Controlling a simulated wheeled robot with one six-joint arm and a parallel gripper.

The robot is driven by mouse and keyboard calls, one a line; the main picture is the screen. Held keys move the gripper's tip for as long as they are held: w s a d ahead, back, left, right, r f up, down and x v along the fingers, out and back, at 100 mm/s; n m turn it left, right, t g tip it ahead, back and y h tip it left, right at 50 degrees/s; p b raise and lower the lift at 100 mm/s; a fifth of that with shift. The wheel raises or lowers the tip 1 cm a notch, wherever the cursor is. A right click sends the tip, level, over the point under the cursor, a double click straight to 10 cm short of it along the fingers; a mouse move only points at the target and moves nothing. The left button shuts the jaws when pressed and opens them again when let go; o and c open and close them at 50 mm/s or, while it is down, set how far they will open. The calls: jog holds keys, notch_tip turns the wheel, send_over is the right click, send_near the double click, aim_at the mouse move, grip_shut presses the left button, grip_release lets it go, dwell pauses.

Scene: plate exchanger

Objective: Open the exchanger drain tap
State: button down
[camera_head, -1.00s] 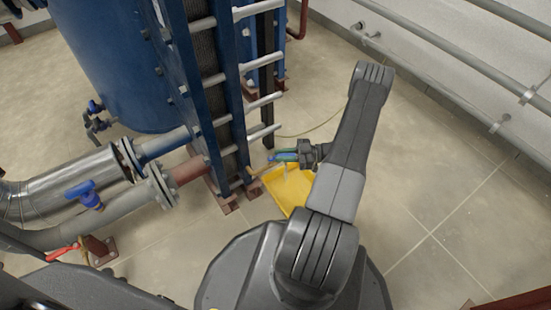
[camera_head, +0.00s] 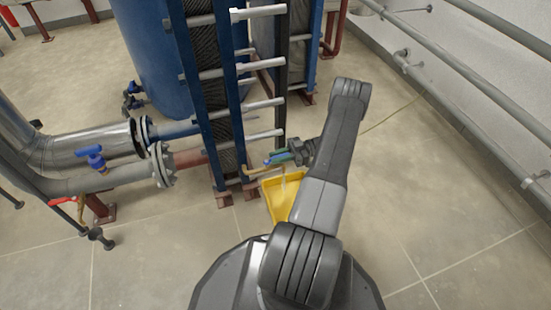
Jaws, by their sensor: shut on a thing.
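The drain tap (camera_head: 257,170) is a thin brass-coloured pipe low at the right side of the blue plate exchanger (camera_head: 227,95). A small blue piece (camera_head: 268,162), seemingly its handle, shows at my gripper's tips. My gripper (camera_head: 275,158), with greenish fingers, is shut on this handle, coming from the right. The fingers hide most of the tap, so its exact angle is unclear. A yellow tray (camera_head: 277,205) lies on the floor beneath. A thin pale streak (camera_head: 284,182), possibly water, runs down from the tap area over the tray.
Large pipes with a blue-handled valve (camera_head: 91,154) and a red lever (camera_head: 63,201) are at the left. Pale tie rods (camera_head: 257,106) stick out from the exchanger above my gripper. The tiled floor at the right is clear up to the wall pipes.

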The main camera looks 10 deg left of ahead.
dwell(0.4)
jog(key=c, duration=1.3)
grip_release()
jog(key=shift+w, duration=0.1)
